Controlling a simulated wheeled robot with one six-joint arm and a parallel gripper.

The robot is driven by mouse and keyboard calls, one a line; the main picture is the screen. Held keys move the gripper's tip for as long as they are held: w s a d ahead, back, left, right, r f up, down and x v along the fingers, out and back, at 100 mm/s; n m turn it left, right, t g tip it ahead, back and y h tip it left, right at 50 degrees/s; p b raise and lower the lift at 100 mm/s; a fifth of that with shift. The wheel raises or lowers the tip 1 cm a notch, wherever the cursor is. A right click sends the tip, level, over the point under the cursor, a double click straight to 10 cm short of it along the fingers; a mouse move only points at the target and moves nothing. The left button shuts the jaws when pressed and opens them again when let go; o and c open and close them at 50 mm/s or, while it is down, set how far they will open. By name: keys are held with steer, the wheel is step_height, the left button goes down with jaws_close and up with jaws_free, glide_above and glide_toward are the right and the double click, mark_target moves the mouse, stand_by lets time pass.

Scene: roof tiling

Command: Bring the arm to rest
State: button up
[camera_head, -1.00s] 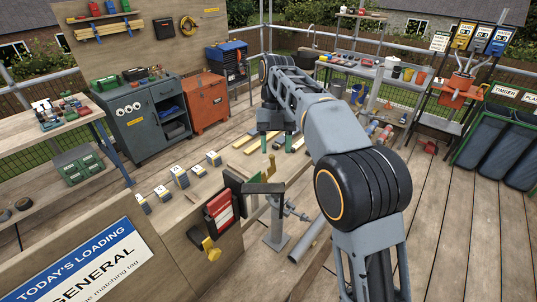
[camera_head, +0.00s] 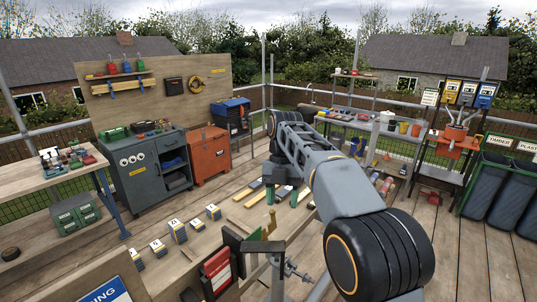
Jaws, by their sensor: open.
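My arm (camera_head: 345,185) reaches from the lower right, with its far joint bent downward. My gripper (camera_head: 282,197) hangs at its end, pointing down, with two green fingertips apart. It is open and nothing shows between the fingers. Behind and around it are long yellow and grey strips on the deck; the height of the gripper above them is hard to tell.
Several small numbered blocks (camera_head: 178,231) stand on the wooden surface at lower left. A grey cabinet (camera_head: 150,172) and an orange chest (camera_head: 209,155) stand behind. Dark bins (camera_head: 485,185) stand at right. The deck (camera_head: 450,250) at right is clear.

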steer(key=s+d+f+m+t+b, duration=0.2)
steer(key=s+d+f+m+t, duration=0.2)
steer(key=m, duration=1.1)
steer(key=s+d+f+m+t+b, duration=0.1)
steer(key=s+d+f+m+t, duration=0.3)
steer(key=s+d+f+m, duration=0.4)
steer(key=s+m, duration=0.5)
steer(key=m, duration=0.3)
steer(key=shift+f+b, duration=0.35)
steer(key=shift+f, duration=0.05)
steer(key=shift+s+d+f+m, duration=0.1)
steer(key=shift+s+f+m, duration=0.35)
steer(key=shift+m, duration=0.35)
steer(key=shift+c, duration=0.3)
